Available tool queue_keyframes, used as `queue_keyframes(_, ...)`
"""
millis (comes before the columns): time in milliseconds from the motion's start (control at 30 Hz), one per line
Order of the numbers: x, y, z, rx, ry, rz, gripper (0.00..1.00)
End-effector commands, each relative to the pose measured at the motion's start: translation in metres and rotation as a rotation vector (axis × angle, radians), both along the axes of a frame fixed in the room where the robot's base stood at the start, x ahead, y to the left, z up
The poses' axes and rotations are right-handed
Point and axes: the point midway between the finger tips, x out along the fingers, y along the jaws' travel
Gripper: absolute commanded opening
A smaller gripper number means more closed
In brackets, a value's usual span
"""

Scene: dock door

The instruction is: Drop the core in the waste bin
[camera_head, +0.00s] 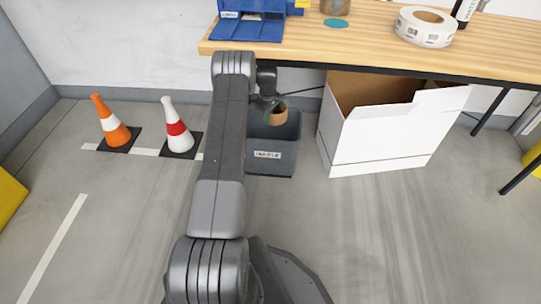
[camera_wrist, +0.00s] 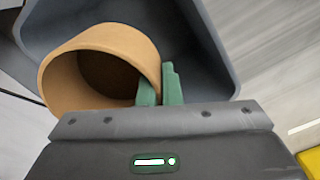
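The core is a short tan cardboard tube (camera_wrist: 125,42). In the wrist view my gripper (camera_wrist: 158,85) has its green fingers close together on the tube's wall, one inside and one outside. The head view shows the core (camera_head: 278,116) under my gripper (camera_head: 270,104), over the opening of the waste bin. The waste bin (camera_head: 271,157) is dark grey with a white label and stands on the floor below the table edge. Its grey walls (camera_wrist: 208,50) surround the core in the wrist view. My arm hides the bin's left side in the head view.
A large open white carton (camera_head: 385,140) stands right of the bin. The wooden table (camera_head: 300,50) above holds a blue organizer (camera_head: 250,25) and a label roll (camera_head: 425,27). Two cones, orange (camera_head: 113,125) and red-white (camera_head: 177,128), stand left of my arm.

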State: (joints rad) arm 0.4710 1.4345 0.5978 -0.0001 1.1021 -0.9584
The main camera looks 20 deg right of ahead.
Motion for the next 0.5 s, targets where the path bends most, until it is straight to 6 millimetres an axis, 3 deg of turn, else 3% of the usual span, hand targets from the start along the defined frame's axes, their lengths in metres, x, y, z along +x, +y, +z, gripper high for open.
queue_keyframes(233, -0.001, 0.002, -0.035, 0.003, 0.006, 0.001, 0.00)
queue_keyframes(500, -0.001, 0.003, -0.045, 0.002, 0.005, 0.002, 0.00)
